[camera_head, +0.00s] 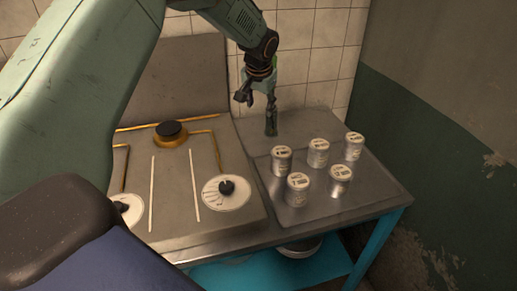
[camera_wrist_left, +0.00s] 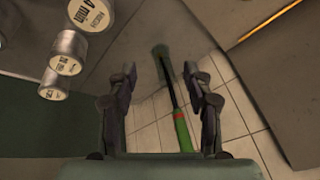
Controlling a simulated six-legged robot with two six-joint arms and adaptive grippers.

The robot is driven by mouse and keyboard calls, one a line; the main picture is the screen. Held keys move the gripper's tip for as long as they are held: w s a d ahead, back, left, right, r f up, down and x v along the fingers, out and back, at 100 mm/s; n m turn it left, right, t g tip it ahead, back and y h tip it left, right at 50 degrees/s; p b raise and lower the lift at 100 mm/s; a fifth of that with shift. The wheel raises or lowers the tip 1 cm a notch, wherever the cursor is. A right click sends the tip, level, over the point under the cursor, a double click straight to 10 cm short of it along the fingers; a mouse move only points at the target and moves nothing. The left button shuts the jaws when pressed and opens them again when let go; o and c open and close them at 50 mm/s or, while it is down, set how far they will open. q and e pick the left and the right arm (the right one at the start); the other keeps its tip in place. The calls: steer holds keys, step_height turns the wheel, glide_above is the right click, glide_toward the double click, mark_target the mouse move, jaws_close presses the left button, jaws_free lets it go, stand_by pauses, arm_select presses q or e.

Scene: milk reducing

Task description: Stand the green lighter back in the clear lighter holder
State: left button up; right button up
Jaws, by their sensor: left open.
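The green lighter (camera_wrist_left: 182,130) has a green handle, a red band and a thin dark rod. In the left wrist view its rod runs away from me to the small, dark greenish, see-through holder (camera_wrist_left: 161,51). The rod's tip appears to be in or at the holder. In the head view the holder (camera_head: 271,128) stands at the metal table's back left, below my left gripper (camera_head: 257,99). That gripper is open, with its fingers on either side of the lighter; I cannot tell whether they touch it. The handle is mostly hidden by the gripper in the head view.
Several labelled cans (camera_head: 318,152) stand on the metal table (camera_head: 305,212), to the right and in front of the holder. A stove panel (camera_head: 180,225) with a burner and knobs is at the left. A tiled wall (camera_head: 300,65) rises close behind.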

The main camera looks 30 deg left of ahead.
arm_select(q)
steer(key=shift+t, duration=0.3)
step_height(320, 180, down, 14)
steer(key=shift+s+r+b, duration=0.1)
steer(key=shift+s+b, duration=0.05)
steer(key=shift+b, duration=0.35)
steer(key=shift+f, duration=0.6)
steer(key=shift+r, duration=0.1)
